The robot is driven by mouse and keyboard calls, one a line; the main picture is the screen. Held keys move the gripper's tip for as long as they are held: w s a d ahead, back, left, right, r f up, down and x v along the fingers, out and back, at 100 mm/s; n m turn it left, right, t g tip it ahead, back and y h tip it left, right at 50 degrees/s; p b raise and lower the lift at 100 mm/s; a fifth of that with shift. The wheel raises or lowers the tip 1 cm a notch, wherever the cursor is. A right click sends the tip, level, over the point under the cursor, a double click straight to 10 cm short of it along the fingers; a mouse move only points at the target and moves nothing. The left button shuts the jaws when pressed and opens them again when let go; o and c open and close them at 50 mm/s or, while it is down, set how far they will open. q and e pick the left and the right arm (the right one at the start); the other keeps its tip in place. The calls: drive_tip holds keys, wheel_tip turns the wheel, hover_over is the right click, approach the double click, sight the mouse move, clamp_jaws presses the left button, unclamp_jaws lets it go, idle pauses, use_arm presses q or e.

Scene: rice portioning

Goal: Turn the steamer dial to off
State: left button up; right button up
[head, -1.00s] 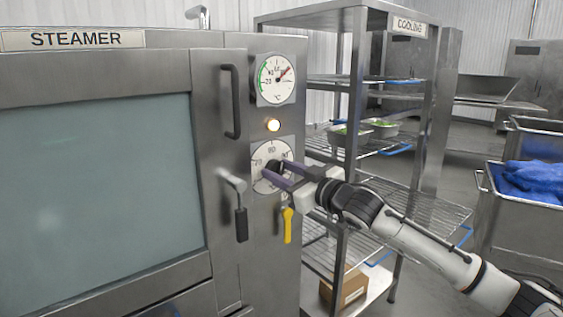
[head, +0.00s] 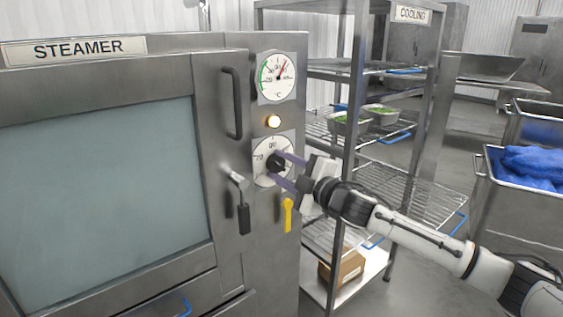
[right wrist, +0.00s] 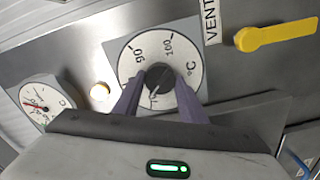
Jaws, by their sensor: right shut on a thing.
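The steamer (head: 232,60) stands on the left with its door closed. Its dial is a white plate (head: 264,148) with printed numbers and a black knob (head: 277,162) at the centre. My right gripper (head: 282,170) is shut on the black knob, with its purple fingers on either side. In the right wrist view the knob (right wrist: 159,78) sits between the two fingertips, and the dial plate (right wrist: 135,43) shows 90, 100 and °C. The lamp (head: 273,121) above the dial glows. My left gripper is not in view.
A temperature gauge (head: 277,78) is above the lamp. A black door handle (head: 233,103), a lever (head: 243,205) and a yellow vent handle (head: 288,214) are near the dial. A wire cooling rack (head: 355,100) with trays stands close on the right.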

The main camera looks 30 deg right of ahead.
drive_tip(key=n+p, duration=0.1)
drive_tip(key=n, duration=0.2)
drive_tip(key=shift+n, duration=0.4)
drive_tip(key=n, duration=0.3)
drive_tip(key=shift+n+p, duration=0.3)
drive_tip(key=shift+p, duration=0.05)
drive_tip(key=n, duration=0.4)
drive_tip(key=shift+f+n, duration=0.15)
drive_tip(key=shift+n, duration=2.05)
drive_tip(key=shift+f, duration=0.1)
drive_tip(key=o, duration=1)
